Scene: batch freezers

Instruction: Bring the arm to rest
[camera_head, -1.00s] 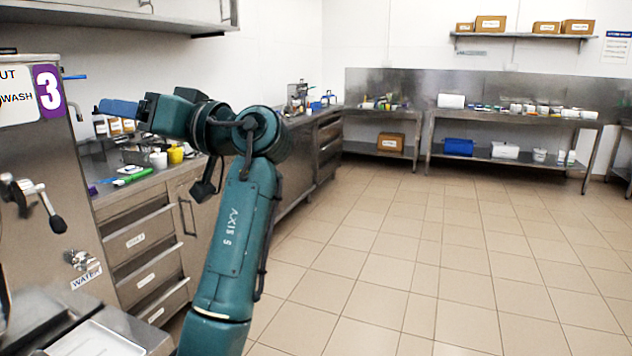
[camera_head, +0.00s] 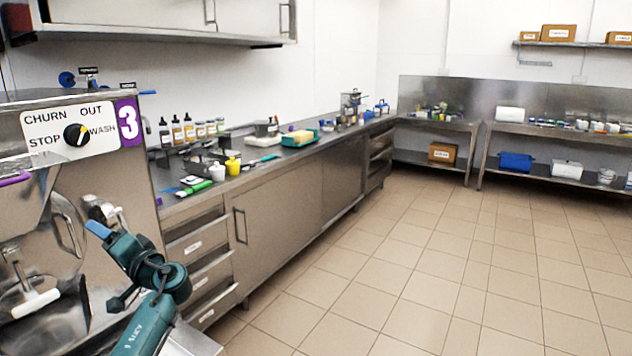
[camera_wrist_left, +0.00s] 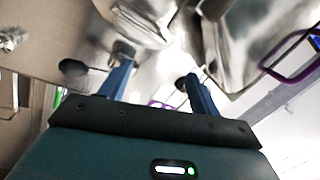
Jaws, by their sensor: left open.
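My left arm, teal, comes in at the lower left of the head view, in front of the freezer marked 3 (camera_head: 75,130). Its left gripper (camera_head: 98,230), with blue fingers, points up and left toward the machine front. In the left wrist view the two blue fingers of the left gripper (camera_wrist_left: 158,85) stand apart with nothing between them. Shiny metal parts of the machine (camera_wrist_left: 240,40) show beyond them. I cannot tell how near the fingers are to the metal. My right gripper is not in view.
A steel counter (camera_head: 290,165) runs along the wall at the right of the machine, with bottles, a yellow cup (camera_head: 233,166) and tools on it. Wall cabinets (camera_head: 160,20) hang above. The tiled floor (camera_head: 420,270) at the right is clear.

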